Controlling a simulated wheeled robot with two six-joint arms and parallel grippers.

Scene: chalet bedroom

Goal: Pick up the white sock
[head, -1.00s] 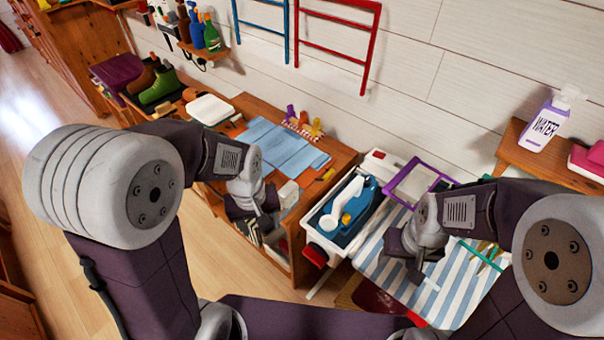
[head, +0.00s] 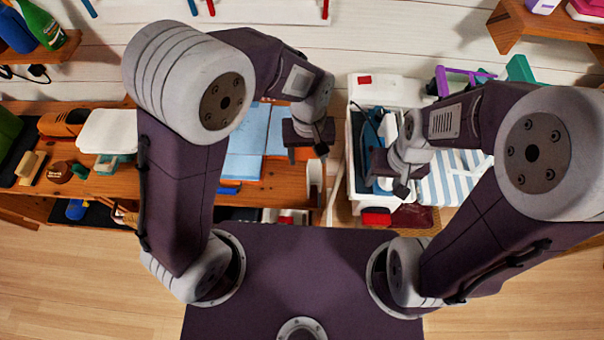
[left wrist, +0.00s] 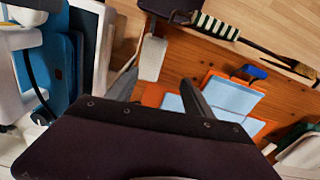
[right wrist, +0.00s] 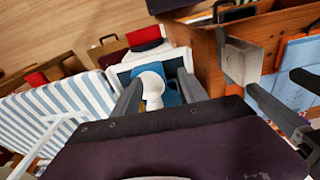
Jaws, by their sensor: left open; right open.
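I cannot make out a thing that is clearly a white sock. A white rounded thing (right wrist: 152,85) lies on blue in the white crate in the right wrist view; I cannot tell what it is. My left gripper (head: 306,150) is open and empty above the right end of the wooden desk (head: 185,185). In the left wrist view its fingers (left wrist: 160,85) are apart. My right gripper (head: 390,176) is open above the white crate (head: 352,185) and hides part of its contents. In the right wrist view its fingers (right wrist: 158,84) stand on either side of the white rounded thing.
Light-blue sheets (head: 246,150) lie on the desk. A white block-like thing (left wrist: 152,58) stands at the desk's edge. Blue-and-white striped cloth (head: 455,180) is right of the crate. Wall shelves (head: 55,55) are above at left. Bare floor (head: 75,285) lies in front.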

